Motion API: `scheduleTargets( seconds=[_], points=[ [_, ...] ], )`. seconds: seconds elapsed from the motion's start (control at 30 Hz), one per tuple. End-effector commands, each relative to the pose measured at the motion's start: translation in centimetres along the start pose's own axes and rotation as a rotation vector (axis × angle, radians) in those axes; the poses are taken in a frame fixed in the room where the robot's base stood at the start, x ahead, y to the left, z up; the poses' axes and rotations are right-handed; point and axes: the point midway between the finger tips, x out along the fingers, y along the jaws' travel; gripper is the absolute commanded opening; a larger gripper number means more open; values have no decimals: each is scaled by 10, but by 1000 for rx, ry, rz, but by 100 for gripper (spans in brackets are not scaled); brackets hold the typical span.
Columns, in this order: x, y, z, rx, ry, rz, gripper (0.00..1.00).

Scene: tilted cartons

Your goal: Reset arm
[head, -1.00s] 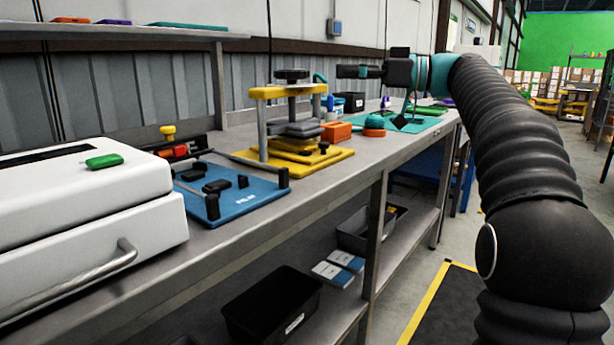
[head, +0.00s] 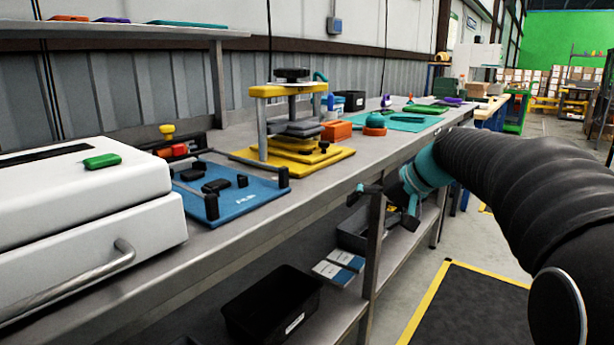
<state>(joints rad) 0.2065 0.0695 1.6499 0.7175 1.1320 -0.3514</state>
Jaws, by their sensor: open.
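My gripper (head: 386,206) shows in the head view at the front edge of the workbench (head: 262,218), at the height of the gap below its top. Its two dark fingers are spread apart, with nothing between them. The teal wrist of my arm (head: 428,172) sits just right of the gripper. My black sleeved arm reaches in from the lower right. Whether the gripper touches the bench edge or post, I cannot tell.
On the bench are a white machine (head: 70,215), a blue fixture board (head: 236,205), a yellow press (head: 290,158) and a teal mat (head: 405,123). A black bin (head: 272,305) stands on the lower shelf. The floor right of the bench is open.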

Motion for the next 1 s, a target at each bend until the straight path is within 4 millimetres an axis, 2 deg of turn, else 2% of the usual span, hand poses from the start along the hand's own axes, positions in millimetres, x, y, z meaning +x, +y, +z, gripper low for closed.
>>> scheduleTargets(
  seconds=[0.03,0.1,0.3,0.6,0.7,0.8,1.0],
  points=[
    [-1,7,26,22,-17,60,100],
    [-2,21,61,52,-37,148,100],
    [-12,54,156,62,-62,360,100],
    [-31,86,274,-78,-67,553,100],
    [-36,88,303,-131,-63,576,100],
    [-40,84,318,-161,-40,570,100],
    [-52,69,320,-202,21,551,100]
  ],
)
